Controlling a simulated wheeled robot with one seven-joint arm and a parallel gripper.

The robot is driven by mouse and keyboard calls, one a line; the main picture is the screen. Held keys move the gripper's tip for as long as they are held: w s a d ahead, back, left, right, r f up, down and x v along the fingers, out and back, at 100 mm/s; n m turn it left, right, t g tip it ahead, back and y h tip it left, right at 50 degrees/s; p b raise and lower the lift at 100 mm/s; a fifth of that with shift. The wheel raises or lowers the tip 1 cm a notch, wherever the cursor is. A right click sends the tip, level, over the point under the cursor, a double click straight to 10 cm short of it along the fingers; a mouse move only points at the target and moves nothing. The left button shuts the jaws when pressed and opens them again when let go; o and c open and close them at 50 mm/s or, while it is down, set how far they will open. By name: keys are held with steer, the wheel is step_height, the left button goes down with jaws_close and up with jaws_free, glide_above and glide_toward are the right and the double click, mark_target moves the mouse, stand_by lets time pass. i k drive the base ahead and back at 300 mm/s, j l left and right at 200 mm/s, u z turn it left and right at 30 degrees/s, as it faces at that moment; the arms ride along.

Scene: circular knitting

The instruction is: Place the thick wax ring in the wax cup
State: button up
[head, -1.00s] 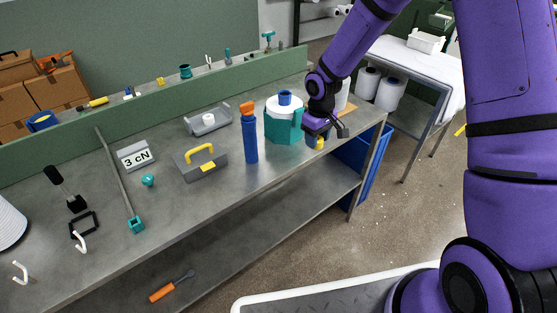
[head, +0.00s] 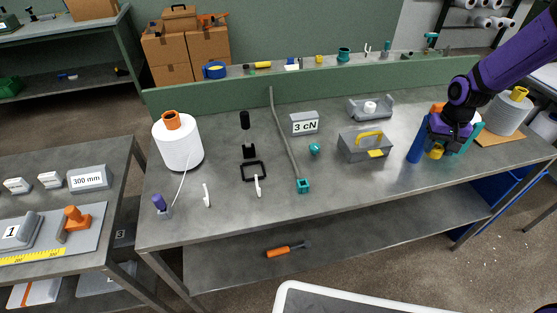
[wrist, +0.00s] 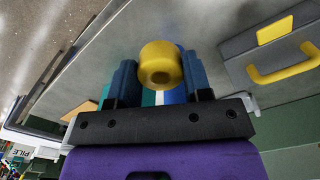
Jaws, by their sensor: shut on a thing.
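The thick wax ring is a yellow, round piece (head: 436,153) below my gripper (head: 446,143) near the bench's right end. In the wrist view the yellow ring (wrist: 160,66) sits between the two blue fingertips of my gripper (wrist: 154,84), which is shut on it. It looks held above the bench top. I cannot tell for sure which thing is the wax cup. A small teal cup-like piece (head: 314,149) stands mid-bench, and a teal socket (head: 303,186) sits at the near end of a grey rod.
A blue bottle (head: 418,142) stands close left of my gripper, and a teal container (head: 470,138) is partly hidden behind it. A grey toolbox with yellow handle (head: 365,147) and a 3 cN block (head: 304,123) stand further left.

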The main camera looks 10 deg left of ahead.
mark_target(253, 172)
steer(key=j+u, duration=0.15)
steer(key=j, duration=1.85)
steer(key=i, duration=0.1)
